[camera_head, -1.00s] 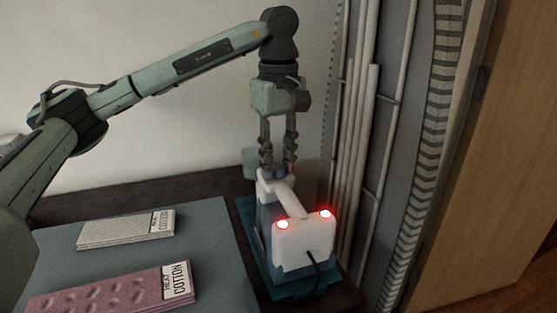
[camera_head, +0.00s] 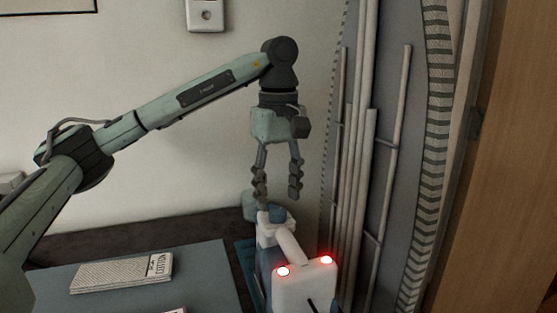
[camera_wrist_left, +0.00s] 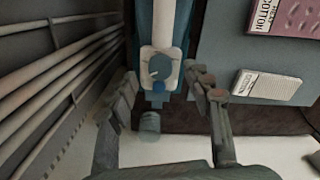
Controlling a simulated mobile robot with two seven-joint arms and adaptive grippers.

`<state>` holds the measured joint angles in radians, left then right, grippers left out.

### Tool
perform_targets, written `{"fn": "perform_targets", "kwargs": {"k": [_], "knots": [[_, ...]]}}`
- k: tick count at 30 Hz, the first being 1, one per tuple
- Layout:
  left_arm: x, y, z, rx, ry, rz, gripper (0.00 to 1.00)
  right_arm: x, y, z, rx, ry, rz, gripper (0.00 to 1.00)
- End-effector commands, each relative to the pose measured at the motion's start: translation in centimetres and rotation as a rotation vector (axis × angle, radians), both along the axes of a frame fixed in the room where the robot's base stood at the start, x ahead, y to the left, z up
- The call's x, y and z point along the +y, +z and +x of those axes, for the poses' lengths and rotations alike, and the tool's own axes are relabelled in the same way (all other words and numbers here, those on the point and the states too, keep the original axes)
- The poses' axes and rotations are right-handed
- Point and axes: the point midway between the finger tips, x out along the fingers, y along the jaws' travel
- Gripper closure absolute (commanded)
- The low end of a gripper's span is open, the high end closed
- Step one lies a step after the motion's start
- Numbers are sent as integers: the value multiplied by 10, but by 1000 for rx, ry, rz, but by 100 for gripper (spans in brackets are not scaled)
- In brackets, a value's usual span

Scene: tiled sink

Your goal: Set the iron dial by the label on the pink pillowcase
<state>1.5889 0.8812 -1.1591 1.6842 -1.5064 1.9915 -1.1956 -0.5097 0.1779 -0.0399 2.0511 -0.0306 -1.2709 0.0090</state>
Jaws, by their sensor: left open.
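The iron (camera_head: 302,288) stands on a teal base, with a white body, a pale handle and two lit red lamps. Its round grey-blue dial (camera_wrist_left: 159,66) shows in the left wrist view; its setting is too small to read. My left gripper (camera_head: 277,197) is open and empty, pointing down just above the dial end of the iron. In the left wrist view its fingers lie on either side of the dial, apart from it. The pink pillowcase (camera_wrist_left: 292,17) carries a white label (camera_wrist_left: 262,15) on which "COTTON" is readable. My right gripper is not in view.
A white, finely patterned folded cloth (camera_head: 115,274) with its own label lies on the grey-blue board (camera_head: 60,283), left of the iron. Vertical pale pipes (camera_head: 367,170) stand close to the right.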

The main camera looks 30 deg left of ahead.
Motion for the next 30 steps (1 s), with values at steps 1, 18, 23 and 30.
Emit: {"fn": "perform_targets", "kwargs": {"k": [1,18,23,30], "knots": [[0,14,1,-7,1,0,50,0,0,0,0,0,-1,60],[0,90,0,-1,-1,2,50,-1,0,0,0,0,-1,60],[0,91,0,0,-1,1,50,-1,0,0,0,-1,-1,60],[0,91,0,0,-1,1,50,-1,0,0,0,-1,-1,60]]}}
